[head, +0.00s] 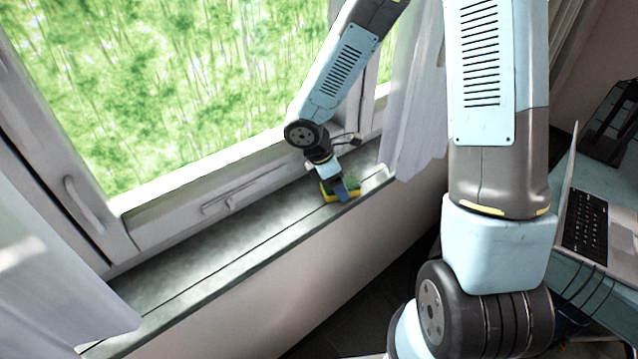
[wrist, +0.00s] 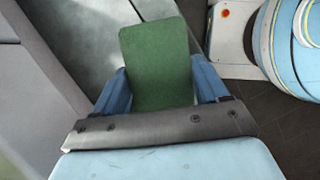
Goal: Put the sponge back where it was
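The sponge (head: 327,190) is yellow with a green face and sits at the window sill (head: 215,240), near its front edge. In the wrist view its green face (wrist: 155,62) stands between the two blue fingers. My gripper (head: 341,190) is at the sponge, with one blue finger in front of it in the head view. In the wrist view my gripper (wrist: 158,85) has a finger close against each side of the sponge. Whether the sponge rests on the sill or is just above it is hard to tell.
A closed window with a handle (head: 230,203) stands behind the sill. Curtains hang at the left (head: 50,270) and right (head: 415,90). A table with an open laptop (head: 590,220) is at the right. The sill left of the sponge is clear.

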